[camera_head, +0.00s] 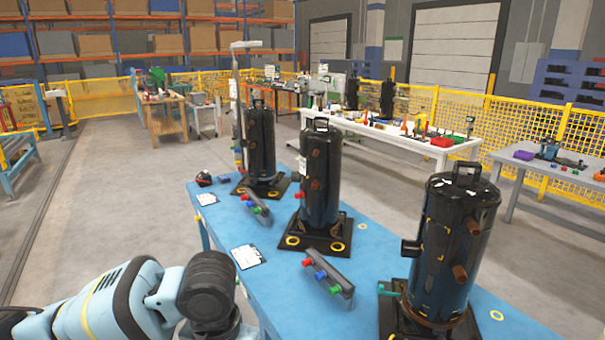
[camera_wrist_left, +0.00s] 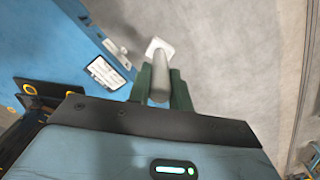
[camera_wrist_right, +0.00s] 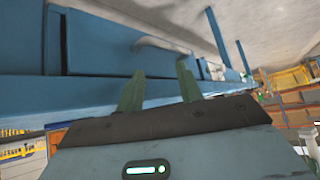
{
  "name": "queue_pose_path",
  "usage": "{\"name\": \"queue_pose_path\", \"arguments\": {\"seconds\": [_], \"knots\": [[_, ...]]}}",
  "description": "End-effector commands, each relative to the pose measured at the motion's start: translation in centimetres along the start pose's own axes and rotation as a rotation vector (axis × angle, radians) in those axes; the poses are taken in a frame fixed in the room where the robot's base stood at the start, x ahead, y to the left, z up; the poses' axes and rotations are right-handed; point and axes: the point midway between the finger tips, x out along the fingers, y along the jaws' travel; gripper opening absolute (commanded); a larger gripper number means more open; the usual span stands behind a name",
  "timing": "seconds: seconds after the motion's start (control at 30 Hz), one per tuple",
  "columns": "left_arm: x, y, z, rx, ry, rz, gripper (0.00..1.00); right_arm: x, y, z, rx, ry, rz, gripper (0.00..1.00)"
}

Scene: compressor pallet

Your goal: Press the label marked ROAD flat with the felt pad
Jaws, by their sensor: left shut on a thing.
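My left gripper (camera_wrist_left: 160,85) is shut on the grey handle of a tool with a pale square pad (camera_wrist_left: 160,48) at its far end, likely the felt pad. The pad is over the grey floor, beside the blue table's edge. A white printed card (camera_wrist_left: 110,62) lies on the table to its left. The middle black compressor (camera_head: 319,180) has a small white label (camera_head: 302,165); its print is unreadable, so I cannot tell which label says ROAD. My right gripper (camera_wrist_right: 160,90) is open and empty near blue table framework. Neither gripper shows in the head view.
The blue table (camera_head: 290,285) also bears a near compressor (camera_head: 452,245), a far compressor (camera_head: 260,143), control blocks with coloured buttons (camera_head: 328,277) and white cards (camera_head: 247,256). A tall pole (camera_head: 237,100) stands by the far compressor.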

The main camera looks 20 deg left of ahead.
Motion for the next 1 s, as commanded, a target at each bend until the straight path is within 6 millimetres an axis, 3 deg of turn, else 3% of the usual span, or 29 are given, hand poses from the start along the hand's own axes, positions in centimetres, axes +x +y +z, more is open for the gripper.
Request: {"name": "queue_pose_path", "arguments": {"seconds": [0.27,0.7,1.0], "knots": [[1.1,0.2,0.1,0.002,-0.002,0.007,0.0,-0.1,0.2,-0.1,-0.007,0.002,0.0,0.36],[11.2,0.5,2.6,0.002,0.0,0.017,0.0,-0.3,0.6,-1.3,-0.022,0.024,0.003,0.36],[14.0,0.0,4.0,-0.001,0.001,0.001,0.0,-0.3,0.6,-1.5,-0.021,0.027,0.005,0.36]]}}
